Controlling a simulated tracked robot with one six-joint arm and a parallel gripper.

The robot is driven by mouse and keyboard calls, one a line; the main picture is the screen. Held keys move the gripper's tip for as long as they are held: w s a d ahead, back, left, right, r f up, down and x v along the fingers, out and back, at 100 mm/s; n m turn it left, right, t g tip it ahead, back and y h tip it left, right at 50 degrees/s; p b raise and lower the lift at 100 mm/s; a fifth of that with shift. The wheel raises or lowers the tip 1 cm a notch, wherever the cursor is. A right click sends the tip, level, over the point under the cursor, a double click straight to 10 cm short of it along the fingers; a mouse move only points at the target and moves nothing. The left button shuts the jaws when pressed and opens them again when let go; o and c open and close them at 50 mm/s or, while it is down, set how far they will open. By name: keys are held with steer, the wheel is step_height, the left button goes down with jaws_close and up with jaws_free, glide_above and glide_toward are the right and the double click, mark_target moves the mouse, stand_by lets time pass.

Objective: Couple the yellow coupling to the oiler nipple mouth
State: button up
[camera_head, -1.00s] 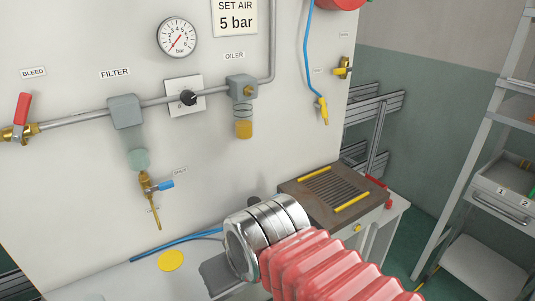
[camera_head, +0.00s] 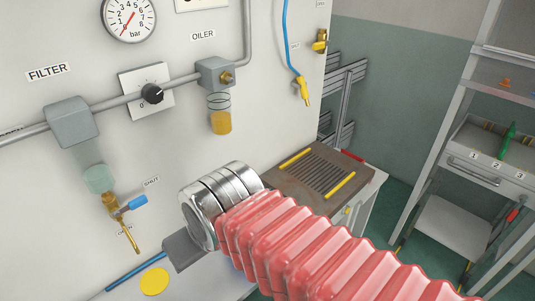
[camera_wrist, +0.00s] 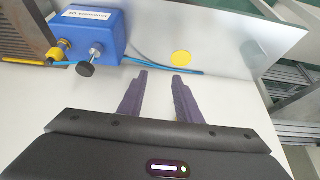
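The yellow coupling (camera_head: 303,90) hangs at the end of a blue hose (camera_head: 287,40) on the wall panel's right side in the head view. The oiler (camera_head: 215,73) is a grey block on the pipe with an amber bowl (camera_head: 221,122) below. Its brass nipple mouth (camera_head: 228,78) faces outward. My gripper (camera_wrist: 159,76) is open in the wrist view, its two dark fingers apart with nothing between them. In the head view my arm hides most of it; it is below the oiler, away from the hanging coupling.
A brown grated bench (camera_head: 315,183) stands at right. In the wrist view a blue box (camera_wrist: 97,35) with a black knob sits at upper left. A yellow disc (camera_head: 154,281) lies near my gripper.

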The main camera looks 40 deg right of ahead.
steer(key=shift+o, duration=0.4)
steer(key=shift+o, duration=1.4)
steer(key=shift+w+d+r, duration=0.15)
steer(key=shift+w+d, duration=0.05)
steer(key=shift+d, duration=0.1)
steer(key=shift+o, duration=0.2)
steer(key=w+d+r+g, duration=0.1)
steer(key=w+d, duration=0.2)
steer(key=d, duration=0.3)
steer(key=w+d+r+m+g, duration=0.1)
steer(key=w+d+r, duration=0.1)
steer(key=d, duration=0.4)
steer(key=shift+w+g+h, duration=0.3)
steer(key=shift+w+h, duration=0.1)
steer(key=shift+w, duration=0.2)
steer(key=w+d+m+g, duration=0.1)
steer(key=d, duration=1.4)
steer(key=shift+w+f+g+y, duration=0.25)
steer(key=shift+w+g+y, duration=0.05)
steer(key=f, duration=0.4)
steer(key=w+f, duration=0.1)
steer(key=f, duration=0.8)
steer(key=shift+w+d+f, duration=0.15)
steer(key=shift+w+f, duration=0.2)
steer(key=shift+f, duration=0.05)
steer(key=shift+c, duration=0.4)
